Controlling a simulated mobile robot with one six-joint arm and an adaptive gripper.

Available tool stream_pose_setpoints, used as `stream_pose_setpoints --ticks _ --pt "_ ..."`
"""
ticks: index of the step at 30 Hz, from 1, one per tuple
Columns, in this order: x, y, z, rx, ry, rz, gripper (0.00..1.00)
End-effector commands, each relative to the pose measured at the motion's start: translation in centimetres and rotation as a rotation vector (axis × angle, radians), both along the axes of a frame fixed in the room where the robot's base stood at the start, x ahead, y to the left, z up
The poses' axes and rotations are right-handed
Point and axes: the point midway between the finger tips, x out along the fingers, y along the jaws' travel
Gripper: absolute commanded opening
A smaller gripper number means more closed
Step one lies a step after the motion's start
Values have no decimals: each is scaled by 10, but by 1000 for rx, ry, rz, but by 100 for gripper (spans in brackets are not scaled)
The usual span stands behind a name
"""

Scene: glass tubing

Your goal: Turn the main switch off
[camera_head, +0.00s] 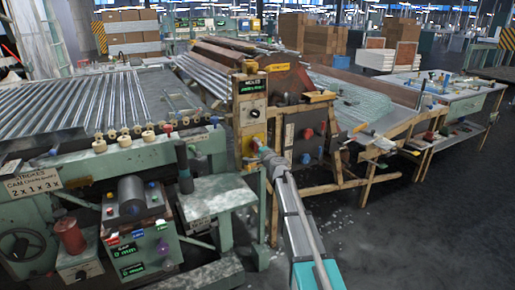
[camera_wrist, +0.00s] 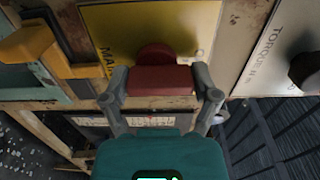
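The main switch is a red bar-shaped knob (camera_wrist: 161,80) on a yellow plate (camera_wrist: 150,25) with partly hidden dark lettering. In the wrist view the knob lies between the two fingertips of my gripper (camera_wrist: 161,76), one on each side. The fingers are spread about as wide as the knob, with almost no gap seen; whether they press on it I cannot tell. In the head view my gripper (camera_head: 262,152) reaches the yellow panel (camera_head: 247,133) on the wooden post, and hides much of the knob.
A white torque plate with a dark knob (camera_wrist: 306,70) is to the right in the wrist view. A yellow-orange bracket (camera_wrist: 50,50) sticks out at left. In the head view a green machine (camera_head: 150,170) stands left, and the floor at right (camera_head: 440,235) is clear.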

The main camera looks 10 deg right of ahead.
Motion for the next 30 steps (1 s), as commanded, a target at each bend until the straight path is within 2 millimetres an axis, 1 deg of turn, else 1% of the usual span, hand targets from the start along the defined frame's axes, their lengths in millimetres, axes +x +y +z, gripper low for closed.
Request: stream_pose_setpoints --ticks 1,3,19,25,30 --pt "2 -1 0 0 0 -3 88" --pt "2 -1 0 0 0 -2 100" --pt "-3 0 0 2 1 2 100" --pt "-18 -5 0 2 1 2 100" --pt "-41 -11 0 2 1 1 100"
